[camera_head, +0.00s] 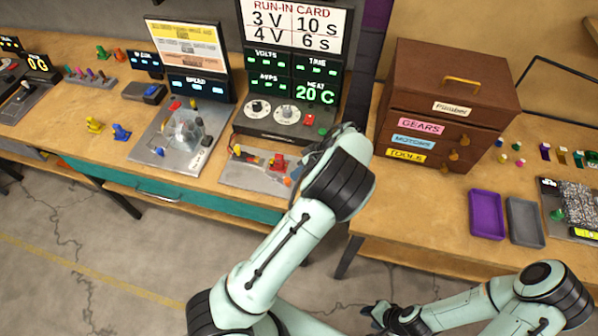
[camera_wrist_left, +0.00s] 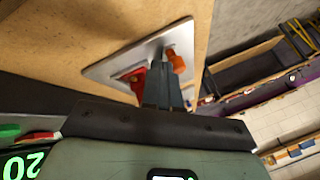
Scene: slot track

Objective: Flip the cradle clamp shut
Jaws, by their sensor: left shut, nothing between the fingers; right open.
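The cradle sits on a grey metal plate (camera_head: 250,176) at the front of the table, with a red block (camera_head: 278,163) on it. An orange piece, seemingly the clamp's handle (camera_head: 288,181), is at the plate's right end. My left gripper (camera_head: 297,172) is there, its fingers mostly hidden by the wrist. In the left wrist view the shut, empty fingers (camera_wrist_left: 165,72) point at the plate (camera_wrist_left: 150,48), between the red part (camera_wrist_left: 134,80) and the orange handle (camera_wrist_left: 177,62). I cannot tell whether they touch. My right gripper (camera_head: 380,314) is low, over the floor, and open.
Behind the plate stands a panel with dials (camera_head: 285,114) and a run-in card (camera_head: 297,25). A metal fixture (camera_head: 180,138) is to its left. A wooden drawer cabinet (camera_head: 445,105), a purple tray (camera_head: 487,214) and a grey tray (camera_head: 525,222) are on the right table.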

